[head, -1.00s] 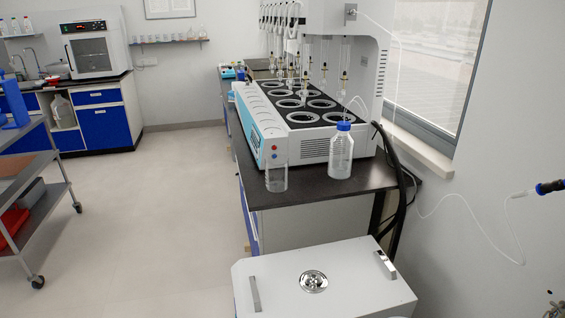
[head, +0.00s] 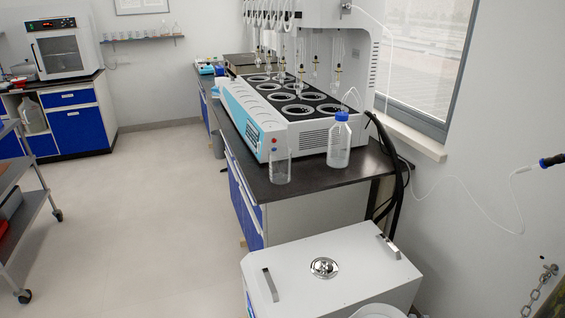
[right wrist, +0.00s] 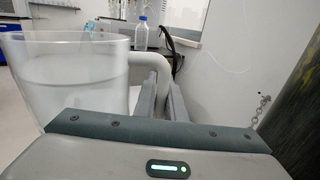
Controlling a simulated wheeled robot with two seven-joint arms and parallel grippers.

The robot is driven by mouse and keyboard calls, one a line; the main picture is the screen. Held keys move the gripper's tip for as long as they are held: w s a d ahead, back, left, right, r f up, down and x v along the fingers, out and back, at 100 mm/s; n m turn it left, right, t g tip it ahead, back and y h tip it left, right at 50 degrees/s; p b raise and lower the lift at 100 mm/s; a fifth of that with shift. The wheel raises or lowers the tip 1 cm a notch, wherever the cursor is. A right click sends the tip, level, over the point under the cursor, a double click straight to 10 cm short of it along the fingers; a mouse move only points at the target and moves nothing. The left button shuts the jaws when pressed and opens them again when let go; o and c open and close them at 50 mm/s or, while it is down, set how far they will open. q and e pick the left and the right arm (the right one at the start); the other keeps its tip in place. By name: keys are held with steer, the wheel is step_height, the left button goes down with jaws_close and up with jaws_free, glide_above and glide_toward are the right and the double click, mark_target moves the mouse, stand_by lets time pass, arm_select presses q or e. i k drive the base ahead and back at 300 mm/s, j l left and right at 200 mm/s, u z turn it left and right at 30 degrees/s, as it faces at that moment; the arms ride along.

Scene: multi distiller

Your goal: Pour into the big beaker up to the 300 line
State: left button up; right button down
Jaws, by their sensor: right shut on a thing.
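A clear glass beaker (head: 280,167) stands upright on the dark bench top near its front left corner. It looks empty; its marks are too small to read. A translucent jug (right wrist: 75,75) fills the left of the right wrist view, upright, with what looks like clear liquid inside. My right gripper (right wrist: 164,88) is shut on the jug's handle. In the head view a pale round rim, probably the jug (head: 378,311), shows at the bottom edge, well in front of the beaker. My left gripper is not in view.
A blue-capped bottle (head: 339,140) stands right of the beaker and also shows in the right wrist view (right wrist: 141,33). The white and blue distiller (head: 262,125) is behind both. A white lidded box (head: 330,266) stands before the bench. Clear floor lies left.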

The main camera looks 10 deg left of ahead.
mark_target(280, 157)
steer(key=j+z, duration=0.1)
steer(key=j, duration=0.35)
steer(key=k+j, duration=0.1)
steer(key=j, duration=0.3)
steer(key=j+z, duration=0.4)
steer(key=j, duration=0.8)
steer(key=i+j, duration=0.1)
steer(key=j, duration=0.2)
steer(key=i+j+z, duration=0.15)
steer(key=i+j, duration=0.1)
steer(key=j, duration=0.3)
steer(key=i+j+z, duration=0.15)
steer(key=j, duration=0.25)
steer(key=i+j+z, duration=0.1)
steer(key=j, duration=0.3)
steer(key=i+j, duration=0.25)
steer(key=i+j+z, duration=0.1)
steer(key=j, duration=0.35)
steer(key=i+j, duration=0.35)
steer(key=z, duration=0.05)
